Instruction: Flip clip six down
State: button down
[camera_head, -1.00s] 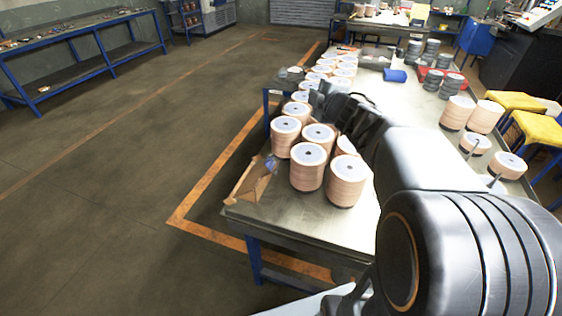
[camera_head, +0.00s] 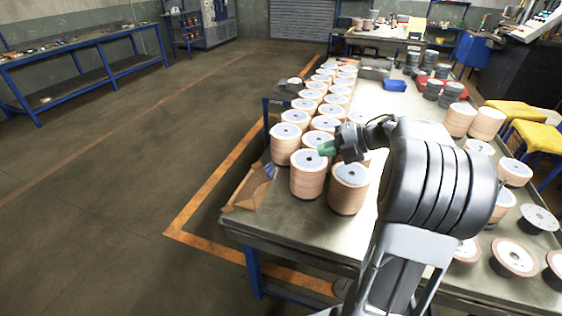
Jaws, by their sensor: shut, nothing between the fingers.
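My gripper (camera_head: 328,148) has a dark body and green fingertips, and it is shut and empty. It points left over the near end of the rows of tan flap disc stacks. The fingertips show just above and to the right of the front-left stack (camera_head: 308,180); I cannot tell whether they touch it. The front-right stack (camera_head: 347,192) stands below my gripper, its top partly in view. Another stack (camera_head: 287,149) stands behind to the left. No clip can be told apart at this size, and my arm hides part of the table.
The metal table (camera_head: 280,215) has an open cardboard piece (camera_head: 250,187) at its left edge. A blue bin (camera_head: 394,85) and grey stacks (camera_head: 432,89) stand farther back. Loose discs (camera_head: 513,258) lie at right. Floor on the left is clear.

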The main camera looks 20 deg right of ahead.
jog(key=p+x, duration=0.1)
jog(key=x, duration=1.3)
jog(key=shift+w+a+r+h+p, duration=0.15)
jog(key=shift+h+p, duration=0.25)
jog(key=shift+p, duration=0.45)
